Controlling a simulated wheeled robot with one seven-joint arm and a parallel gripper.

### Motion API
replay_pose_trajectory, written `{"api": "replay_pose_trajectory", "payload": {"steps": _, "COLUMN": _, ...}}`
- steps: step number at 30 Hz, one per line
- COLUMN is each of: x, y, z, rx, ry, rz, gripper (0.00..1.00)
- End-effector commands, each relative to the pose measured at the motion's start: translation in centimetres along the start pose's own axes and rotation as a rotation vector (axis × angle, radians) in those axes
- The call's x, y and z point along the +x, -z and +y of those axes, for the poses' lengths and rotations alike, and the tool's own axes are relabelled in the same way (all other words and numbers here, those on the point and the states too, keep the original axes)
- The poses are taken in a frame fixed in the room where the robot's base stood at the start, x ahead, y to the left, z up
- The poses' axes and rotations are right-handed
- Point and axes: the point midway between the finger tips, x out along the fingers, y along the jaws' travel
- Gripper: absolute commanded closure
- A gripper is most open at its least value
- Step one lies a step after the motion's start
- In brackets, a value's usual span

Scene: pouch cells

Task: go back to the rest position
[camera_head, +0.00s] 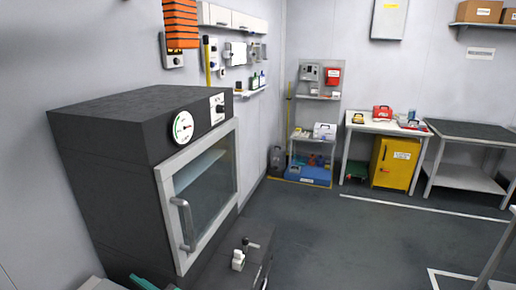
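My gripper is not in view, and I cannot make out my arm in the head camera view. The task names no object. A dark oven-like chamber (75,185) stands large on the left. Its glass door (210,181) has a pale frame and a grey handle (183,222), and it looks shut. A round dial (182,127) sits on the upper front. A pale shelf shows through the glass.
A low dark unit with a small white fitting (238,260) stands beside the chamber. A teal thing (143,282) is cut off at the bottom edge. A yellow cabinet (395,163) and dark-topped bench (468,131) stand at the back. The grey floor (340,235) is clear.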

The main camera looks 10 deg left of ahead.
Motion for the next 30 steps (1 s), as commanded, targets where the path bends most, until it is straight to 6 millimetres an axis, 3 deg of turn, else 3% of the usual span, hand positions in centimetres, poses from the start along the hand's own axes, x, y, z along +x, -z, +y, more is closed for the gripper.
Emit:
{"api": "replay_pose_trajectory", "payload": {"steps": 8, "x": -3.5, "y": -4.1, "z": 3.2, "rx": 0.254, "ry": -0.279, "rz": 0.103, "gripper": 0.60}}
{"api": "replay_pose_trajectory", "payload": {"steps": 15, "x": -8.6, "y": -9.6, "z": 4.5, "rx": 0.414, "ry": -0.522, "rz": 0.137, "gripper": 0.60}}
{"api": "replay_pose_trajectory", "payload": {"steps": 23, "x": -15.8, "y": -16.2, "z": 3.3, "rx": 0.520, "ry": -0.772, "rz": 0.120, "gripper": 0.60}}
{"api": "replay_pose_trajectory", "payload": {"steps": 30, "x": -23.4, "y": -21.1, "z": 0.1, "rx": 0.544, "ry": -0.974, "rz": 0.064, "gripper": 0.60}}
